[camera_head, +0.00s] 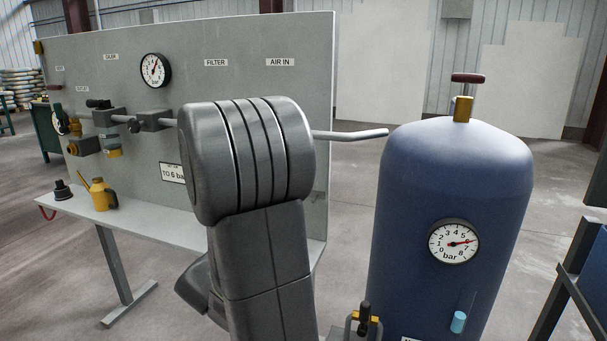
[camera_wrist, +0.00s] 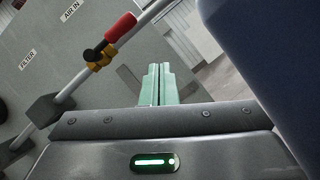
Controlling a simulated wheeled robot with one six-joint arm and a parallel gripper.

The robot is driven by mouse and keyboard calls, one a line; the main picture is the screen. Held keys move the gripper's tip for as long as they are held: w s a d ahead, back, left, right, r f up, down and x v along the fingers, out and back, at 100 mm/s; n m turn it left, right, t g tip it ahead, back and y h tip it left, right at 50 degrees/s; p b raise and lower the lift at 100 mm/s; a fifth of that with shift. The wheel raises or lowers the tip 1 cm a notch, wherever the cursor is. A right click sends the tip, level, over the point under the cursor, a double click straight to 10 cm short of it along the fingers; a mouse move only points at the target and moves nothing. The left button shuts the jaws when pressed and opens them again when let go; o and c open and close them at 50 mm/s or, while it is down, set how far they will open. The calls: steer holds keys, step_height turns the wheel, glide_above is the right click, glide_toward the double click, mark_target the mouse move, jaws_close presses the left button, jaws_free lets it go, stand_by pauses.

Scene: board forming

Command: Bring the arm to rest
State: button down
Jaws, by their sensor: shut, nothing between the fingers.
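My arm fills the middle of the head view, with a large grey rounded joint in front of the board. My gripper (camera_wrist: 158,72) shows in the wrist view as two pale green fingers close together, shut and empty. No object touches the fingertips there. In the head view my gripper cannot be made out; the arm hides part of the board. The grey board (camera_head: 240,50) carries a pipe and a round gauge (camera_head: 155,70). In the wrist view a brass valve (camera_wrist: 98,58) with a red handle (camera_wrist: 120,27) sits on the pipe, left of the fingers.
A blue tank (camera_head: 410,210) with a gauge (camera_head: 453,242) stands right of my arm, and its dark side (camera_wrist: 265,50) is close in the wrist view. A yellow oil can (camera_head: 102,194) stands on the board's ledge. A dark rack (camera_head: 575,260) is at far right.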

steer(key=w+d+r+p, duration=0.3)
steer(key=w+r+p, duration=0.2)
steer(key=w+r, duration=0.3)
steer(key=shift+w+r, duration=0.2)
steer(key=shift+w, duration=0.6)
